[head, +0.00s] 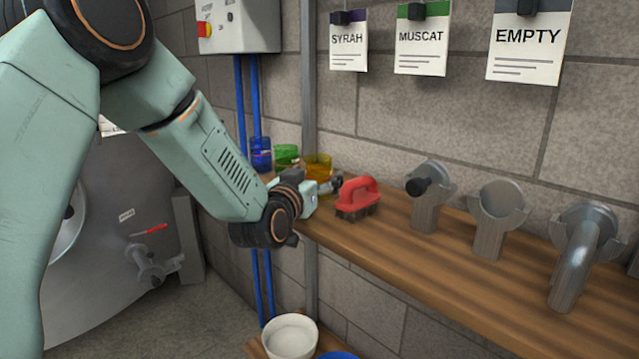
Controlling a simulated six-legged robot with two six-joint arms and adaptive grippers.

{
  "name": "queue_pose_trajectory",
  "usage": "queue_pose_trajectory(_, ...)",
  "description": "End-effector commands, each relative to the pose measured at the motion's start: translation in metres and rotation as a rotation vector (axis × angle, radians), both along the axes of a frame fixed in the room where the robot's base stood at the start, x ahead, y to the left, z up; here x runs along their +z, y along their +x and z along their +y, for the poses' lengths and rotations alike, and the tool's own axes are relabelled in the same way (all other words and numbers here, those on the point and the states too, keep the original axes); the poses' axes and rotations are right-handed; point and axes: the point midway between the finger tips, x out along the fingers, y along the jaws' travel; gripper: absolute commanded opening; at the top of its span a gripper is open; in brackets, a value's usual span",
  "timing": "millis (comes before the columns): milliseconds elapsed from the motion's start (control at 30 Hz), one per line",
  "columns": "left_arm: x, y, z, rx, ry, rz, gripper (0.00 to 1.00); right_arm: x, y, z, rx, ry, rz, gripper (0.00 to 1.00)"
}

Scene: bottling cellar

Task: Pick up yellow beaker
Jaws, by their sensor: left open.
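The yellow beaker (318,164) stands on the wooden shelf, to the right of a green beaker (286,155) and a blue beaker (261,153). Its lower part is hidden behind my left gripper. My left gripper (334,186) is at the front of the yellow beaker, with its fingers pointing right; it is open. Whether it touches the beaker I cannot tell. My right gripper is not in view.
A red-handled brush (357,199) sits on the shelf (460,252) just right of my gripper. Several metal pipe fittings on stands (498,212) are further right. A white bowl (290,336) is below. A steel tank (110,235) stands at left.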

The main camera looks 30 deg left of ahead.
Motion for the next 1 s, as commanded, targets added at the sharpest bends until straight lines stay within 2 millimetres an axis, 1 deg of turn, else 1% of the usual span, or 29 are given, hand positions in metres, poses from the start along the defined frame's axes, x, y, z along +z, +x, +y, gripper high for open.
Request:
queue_pose_trajectory(67, 0.0001, -0.0002, 0.0000, 0.000, 0.000, 0.000, 0.79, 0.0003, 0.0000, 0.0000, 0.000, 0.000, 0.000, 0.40)
queue_pose_trajectory(767, 0.0002, -0.0006, 0.0001, 0.000, 0.000, 0.000, 0.21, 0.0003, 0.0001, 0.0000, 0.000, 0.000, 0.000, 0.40)
queue_pose_trajectory(1000, 0.0028, -0.0005, 0.0002, 0.000, 0.000, -0.002, 0.21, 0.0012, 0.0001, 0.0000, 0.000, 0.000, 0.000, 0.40)
